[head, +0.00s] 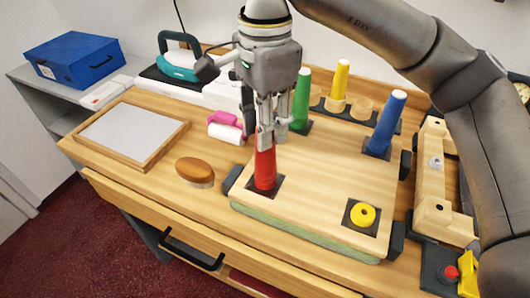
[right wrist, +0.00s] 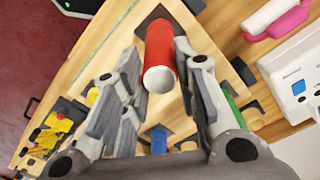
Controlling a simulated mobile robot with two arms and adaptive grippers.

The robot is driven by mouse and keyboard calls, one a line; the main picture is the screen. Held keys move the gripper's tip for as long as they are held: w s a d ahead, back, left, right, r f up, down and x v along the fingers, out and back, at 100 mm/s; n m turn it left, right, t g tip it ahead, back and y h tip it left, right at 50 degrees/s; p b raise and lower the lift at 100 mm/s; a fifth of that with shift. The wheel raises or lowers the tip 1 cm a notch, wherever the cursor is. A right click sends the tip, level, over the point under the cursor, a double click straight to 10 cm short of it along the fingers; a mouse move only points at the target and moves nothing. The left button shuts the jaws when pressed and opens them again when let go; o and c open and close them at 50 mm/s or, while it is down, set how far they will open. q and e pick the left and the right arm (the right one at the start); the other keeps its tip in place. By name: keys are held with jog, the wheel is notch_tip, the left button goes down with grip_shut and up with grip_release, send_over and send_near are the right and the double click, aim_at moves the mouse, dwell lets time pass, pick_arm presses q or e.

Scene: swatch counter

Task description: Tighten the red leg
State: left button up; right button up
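The red leg (head: 265,168) stands upright on a dark square plate near the front left corner of the wooden panel (head: 325,180). My right gripper (head: 272,138) points down from above at the leg's upper end. In the right wrist view, the red leg (right wrist: 160,45) with its white end lies between the two fingers (right wrist: 160,70). The fingers look open, with a narrow gap beside the leg; contact is not clear. A green leg (head: 301,100) and a blue leg (head: 387,123) stand at the panel's other corners. My left gripper is not in view.
A yellow leg (head: 341,80) stands in a wooden rack behind the panel. A yellow ring (head: 363,215) sits at the front right corner. A brush (head: 195,171), a pink-and-white roller (head: 226,126) and a framed board (head: 132,133) lie left. Dark clamps flank the panel.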

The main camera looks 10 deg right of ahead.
grip_shut()
jog(key=shift+m+b, duration=0.5)
jog(key=shift+m, duration=2)
jog(key=o, duration=1.1)
grip_release()
jog(key=shift+o, duration=0.2)
